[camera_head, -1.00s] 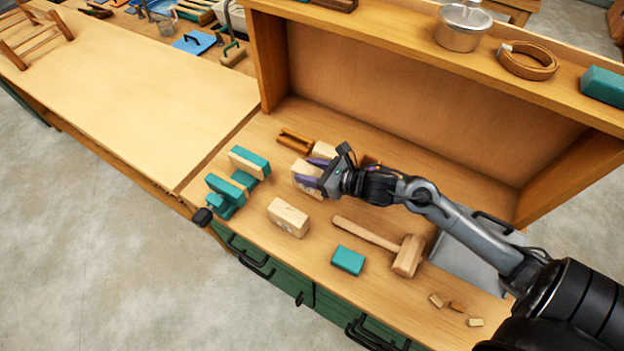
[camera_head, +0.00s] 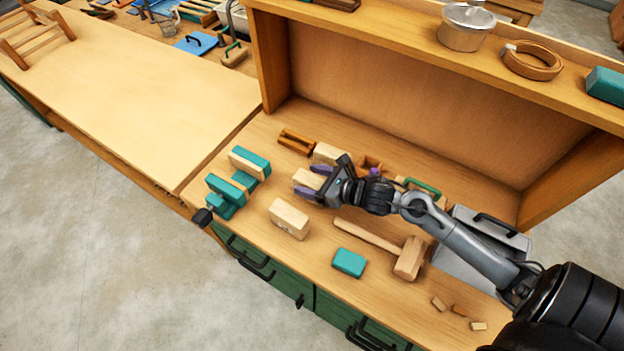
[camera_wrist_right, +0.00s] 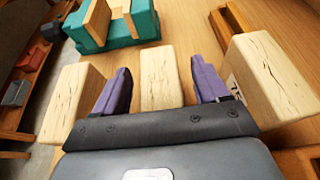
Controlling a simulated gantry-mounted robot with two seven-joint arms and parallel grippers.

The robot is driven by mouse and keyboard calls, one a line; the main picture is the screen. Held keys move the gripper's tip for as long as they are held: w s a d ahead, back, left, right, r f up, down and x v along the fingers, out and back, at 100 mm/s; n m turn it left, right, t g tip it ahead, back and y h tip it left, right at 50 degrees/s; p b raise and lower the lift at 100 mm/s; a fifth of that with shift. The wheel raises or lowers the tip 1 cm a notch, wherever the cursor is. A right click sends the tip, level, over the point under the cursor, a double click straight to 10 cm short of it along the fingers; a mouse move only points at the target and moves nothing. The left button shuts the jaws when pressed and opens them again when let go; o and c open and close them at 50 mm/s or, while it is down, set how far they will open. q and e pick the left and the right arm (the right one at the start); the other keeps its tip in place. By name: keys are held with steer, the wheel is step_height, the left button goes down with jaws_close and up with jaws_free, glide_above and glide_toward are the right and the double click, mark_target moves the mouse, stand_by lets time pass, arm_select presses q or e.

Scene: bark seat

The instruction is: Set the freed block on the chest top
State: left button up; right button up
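Three pale wooden blocks lie on the chest top (camera_head: 262,128). My right gripper (camera_head: 313,182) is open around the middle block (camera_head: 306,178). In the right wrist view this block (camera_wrist_right: 160,78) lies between the two purple fingers, with a narrow gap on each side. The near block (camera_head: 289,217) and the far block (camera_head: 327,153) are outside the fingers, one on each side. A teal vise (camera_head: 222,194) with wooden jaw faces stands to the left; it also shows in the right wrist view (camera_wrist_right: 125,32). My left gripper is not in view.
A wooden mallet (camera_head: 409,258) and a teal block (camera_head: 348,262) lie toward the front right. A small brown wooden piece (camera_head: 297,142) lies behind the blocks. A raised shelf (camera_head: 400,30) borders the back. The large pale tabletop (camera_head: 150,95) at left is mostly clear.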

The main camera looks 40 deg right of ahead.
steer(key=shift+r, duration=0.1)
steer(key=shift+r+p, duration=0.15)
steer(key=shift+p, duration=0.15)
steer(key=shift+s+d, duration=0.1)
steer(key=shift+s, duration=0.3)
steer(key=v, duration=1.1)
steer(key=shift+s+r, duration=0.1)
